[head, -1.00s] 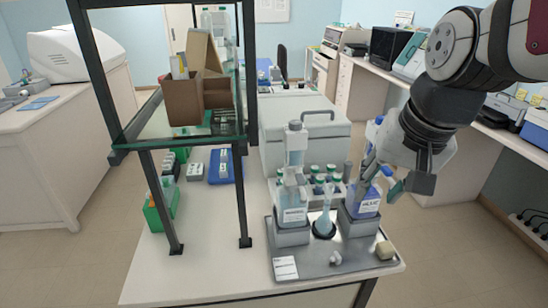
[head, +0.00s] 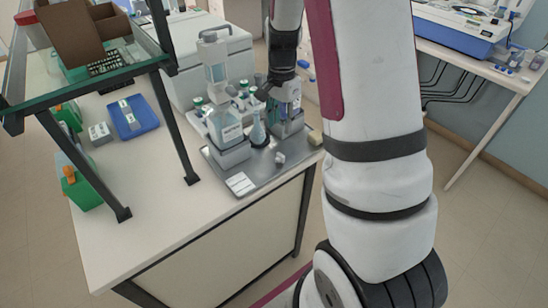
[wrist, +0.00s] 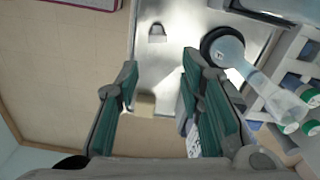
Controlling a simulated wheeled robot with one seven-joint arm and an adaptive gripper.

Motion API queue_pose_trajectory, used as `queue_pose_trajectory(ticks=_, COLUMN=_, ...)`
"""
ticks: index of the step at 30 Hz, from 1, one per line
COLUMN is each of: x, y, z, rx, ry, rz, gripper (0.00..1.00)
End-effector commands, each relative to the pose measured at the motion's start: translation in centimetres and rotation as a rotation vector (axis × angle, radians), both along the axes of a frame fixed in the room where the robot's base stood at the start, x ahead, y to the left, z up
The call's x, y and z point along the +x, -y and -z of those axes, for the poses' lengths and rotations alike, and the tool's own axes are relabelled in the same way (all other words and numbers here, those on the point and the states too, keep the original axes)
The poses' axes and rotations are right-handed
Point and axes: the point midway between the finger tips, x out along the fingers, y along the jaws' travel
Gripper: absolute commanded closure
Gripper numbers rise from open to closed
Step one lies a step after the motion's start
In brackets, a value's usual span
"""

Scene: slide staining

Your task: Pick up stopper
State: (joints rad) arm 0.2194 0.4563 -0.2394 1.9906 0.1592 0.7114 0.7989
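The stopper (head: 280,159), a small pale grey piece, sits on the metal tray (head: 215,170) in front of the flask (head: 258,133). In the wrist view the stopper (wrist: 157,33) is at the top middle, beyond my fingertips and apart from them. My gripper (wrist: 160,63) is open, with nothing held between its fingers. In the head view my gripper (head: 280,92) is above the right side of the tray, overlapping the blue-labelled bottle (head: 290,116); contact cannot be told.
A beige block (head: 315,138) lies at the tray's right corner. A tall bottle (head: 224,118) stands left of the flask, with green-capped bottles behind. A glass-shelved rack (head: 150,65) stands at left.

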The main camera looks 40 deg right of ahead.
Motion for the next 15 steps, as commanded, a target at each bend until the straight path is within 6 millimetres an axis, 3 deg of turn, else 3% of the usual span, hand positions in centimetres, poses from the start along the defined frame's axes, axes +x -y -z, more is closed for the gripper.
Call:
queue_pose_trajectory(ticks=9, x=-0.3, y=-0.1, z=5.8, rx=0.003, ry=-0.005, rz=-0.003, gripper=0.65)
queue_pose_trajectory(ticks=15, x=-0.1, y=-0.1, z=7.4, rx=0.002, ry=0.0, rz=-0.003, gripper=0.65)
